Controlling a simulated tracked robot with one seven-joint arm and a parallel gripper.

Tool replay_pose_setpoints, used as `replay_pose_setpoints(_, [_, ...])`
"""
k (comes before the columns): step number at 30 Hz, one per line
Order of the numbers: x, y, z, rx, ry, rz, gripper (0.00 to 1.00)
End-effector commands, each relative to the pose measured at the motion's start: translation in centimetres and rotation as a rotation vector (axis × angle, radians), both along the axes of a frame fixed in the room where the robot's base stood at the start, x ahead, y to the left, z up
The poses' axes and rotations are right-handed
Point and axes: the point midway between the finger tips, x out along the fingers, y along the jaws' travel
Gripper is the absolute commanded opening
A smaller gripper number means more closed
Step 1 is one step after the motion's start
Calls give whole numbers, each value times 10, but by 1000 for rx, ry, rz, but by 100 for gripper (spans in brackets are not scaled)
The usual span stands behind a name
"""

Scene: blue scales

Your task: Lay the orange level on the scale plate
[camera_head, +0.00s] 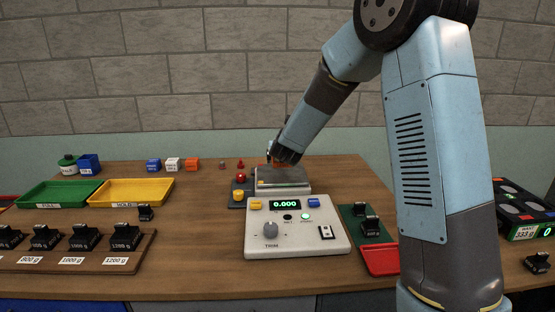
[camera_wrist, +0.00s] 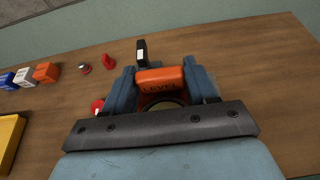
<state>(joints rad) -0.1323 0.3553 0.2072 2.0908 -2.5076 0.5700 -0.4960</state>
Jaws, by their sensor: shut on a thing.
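The orange level (camera_wrist: 161,87), with dark lettering on it, sits between the two fingers of my gripper (camera_wrist: 163,92) in the wrist view. The gripper is shut on it. In the head view my gripper (camera_head: 283,158) is at the back part of the scale plate (camera_head: 285,178), and only a bit of the orange level (camera_head: 271,163) shows beside the fingers. I cannot tell whether the level touches the plate. The scale's display (camera_head: 285,204) reads 0.000.
The control box (camera_head: 298,240) stands in front of the plate. Red pieces (camera_head: 240,177) stand left of it. A green tray (camera_head: 55,194), a yellow tray (camera_head: 130,192) and a rack of black weights (camera_head: 80,259) are at the left. A red tray (camera_head: 382,260) lies at the right.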

Motion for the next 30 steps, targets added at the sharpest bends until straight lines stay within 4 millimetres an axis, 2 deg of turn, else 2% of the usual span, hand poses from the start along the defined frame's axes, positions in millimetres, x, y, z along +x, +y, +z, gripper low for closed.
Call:
replay_pose_setpoints(8, [9, 2, -11, 0, 0, 0, 25])
replay_pose_setpoints(15, [10, 2, -40, -1, 1, 0, 25])
replay_pose_setpoints(25, [10, 2, -43, 0, -1, 0, 25])
replay_pose_setpoints(26, [10, 2, -43, 0, 0, 1, 59])
replay_pose_setpoints(30, [10, 3, -43, 0, -1, 1, 72])
